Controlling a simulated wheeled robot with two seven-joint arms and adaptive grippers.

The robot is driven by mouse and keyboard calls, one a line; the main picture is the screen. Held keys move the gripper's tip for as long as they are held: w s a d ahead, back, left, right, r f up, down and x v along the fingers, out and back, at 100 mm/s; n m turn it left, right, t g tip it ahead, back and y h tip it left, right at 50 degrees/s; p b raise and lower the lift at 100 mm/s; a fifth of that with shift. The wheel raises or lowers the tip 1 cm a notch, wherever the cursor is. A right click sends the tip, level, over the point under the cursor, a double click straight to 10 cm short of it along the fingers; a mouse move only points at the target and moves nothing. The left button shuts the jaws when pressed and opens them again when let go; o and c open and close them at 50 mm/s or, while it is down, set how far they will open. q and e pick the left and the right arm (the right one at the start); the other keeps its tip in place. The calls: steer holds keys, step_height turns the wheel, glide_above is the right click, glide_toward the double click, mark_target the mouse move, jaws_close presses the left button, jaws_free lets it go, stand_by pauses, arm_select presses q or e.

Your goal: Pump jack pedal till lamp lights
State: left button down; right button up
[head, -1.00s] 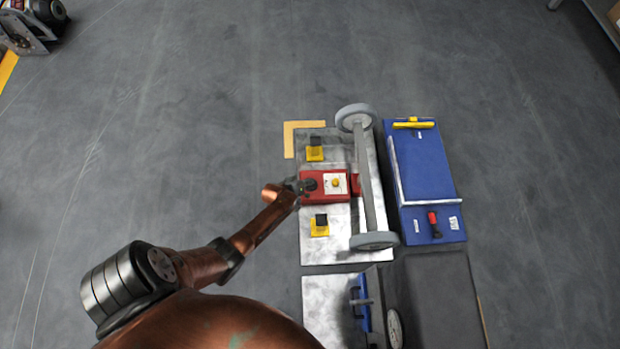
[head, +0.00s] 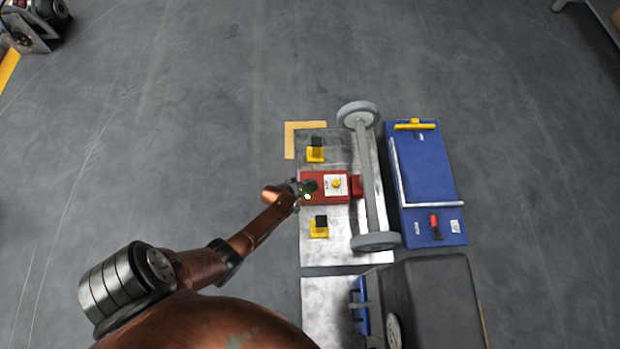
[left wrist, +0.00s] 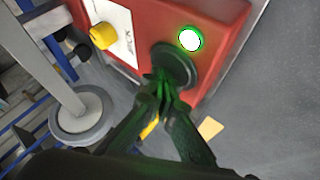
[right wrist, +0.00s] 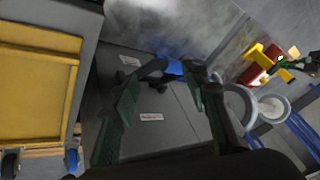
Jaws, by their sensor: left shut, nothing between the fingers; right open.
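The red jack box (head: 340,196) lies on a metal plate, with a yellow knob (left wrist: 103,36) on its white label. The lamp (left wrist: 190,39) on the box glows green. It also shows as a small bright spot in the head view (head: 307,196). The round black pedal (left wrist: 177,62) is beside the lamp. My left gripper (left wrist: 165,82) is shut and empty, its tips at the pedal's near edge; I cannot tell whether they touch. My right gripper (right wrist: 176,76) is open over a dark grey surface, near a blue handle; it is not seen in the head view.
A grey axle with two wheels (head: 366,170) lies right of the box. Yellow blocks with black tops (head: 319,231) sit above and below it. A blue panel (head: 425,170) is farther right, a dark grey box (head: 440,290) nearer.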

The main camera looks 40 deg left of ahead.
arm_select(q)
steer(key=shift+s, duration=0.1)
arm_select(e)
steer(key=shift+r, duration=0.1)
arm_select(q)
steer(key=shift+r+p, duration=1.1)
steer(key=shift+r, duration=0.15)
arm_select(e)
steer(key=shift+w+r, duration=0.25)
steer(key=shift+r, duration=0.4)
steer(key=shift+w+r, duration=0.2)
steer(key=shift+r, duration=0.4)
arm_select(q)
step_height(320, 180, up, 3)
steer(key=shift+p, duration=1.05)
step_height(320, 180, up, 2)
steer(key=shift+p, duration=0.9)
arm_select(e)
steer(key=shift+t, duration=0.4)
steer(key=r, duration=0.1)
steer(key=w+r, duration=0.1)
steer(key=r, duration=0.2)
steer(key=shift+w+r, duration=0.25)
steer(key=shift+r, duration=0.15)
